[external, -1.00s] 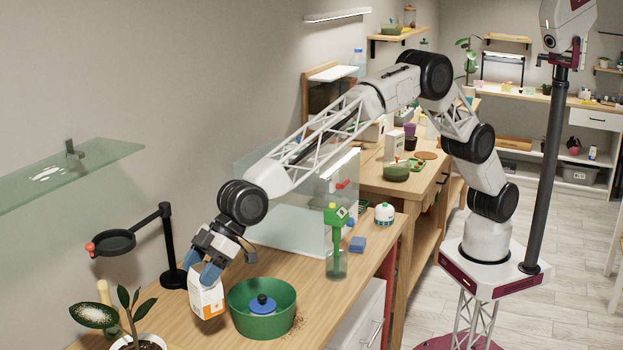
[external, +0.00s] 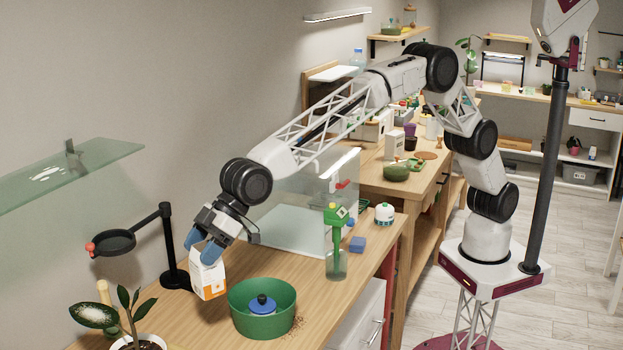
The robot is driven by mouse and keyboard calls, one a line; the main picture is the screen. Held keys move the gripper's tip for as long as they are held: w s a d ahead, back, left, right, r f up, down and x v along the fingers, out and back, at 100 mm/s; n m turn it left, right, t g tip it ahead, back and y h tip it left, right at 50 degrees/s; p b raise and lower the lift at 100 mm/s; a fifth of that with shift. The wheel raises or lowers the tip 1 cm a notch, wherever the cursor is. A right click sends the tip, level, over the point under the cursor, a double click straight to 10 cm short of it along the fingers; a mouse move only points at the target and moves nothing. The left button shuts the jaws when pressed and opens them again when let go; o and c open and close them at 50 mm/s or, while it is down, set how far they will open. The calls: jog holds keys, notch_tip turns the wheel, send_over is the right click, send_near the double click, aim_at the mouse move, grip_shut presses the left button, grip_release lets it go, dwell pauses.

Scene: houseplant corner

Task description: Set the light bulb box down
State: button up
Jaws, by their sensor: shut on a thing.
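The light bulb box (external: 209,278) is white with an orange lower part. It is tilted slightly and sits just left of the green bowl, above or on the wooden table. My gripper (external: 207,252) is shut on the top of the box with its blue fingers and points downward. I cannot tell for sure whether the box's bottom edge touches the table.
A green bowl (external: 246,320) with a blue-knobbed piece (external: 262,305) inside stands close to the right. A black stand with a round holder (external: 170,262) is behind on the left. A potted plant (external: 127,318) is front left.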

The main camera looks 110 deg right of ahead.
jog(key=s+d+m+g+h, duration=0.5)
jog(key=s+d+m+h, duration=0.6)
jog(key=s+d+m, duration=0.95)
jog(key=s+d+f+n, duration=0.1)
jog(key=d+f+n, duration=0.2)
jog(key=f, duration=0.1)
jog(key=shift+s+d+f, duration=0.25)
jog(key=shift+s+d, duration=0.05)
jog(key=shift+d, duration=0.05)
dwell(0.4)
notch_tip(320, 180, down, 6)
jog(key=shift+f, duration=0.15)
dwell(0.5)
jog(key=shift+f, duration=1.85)
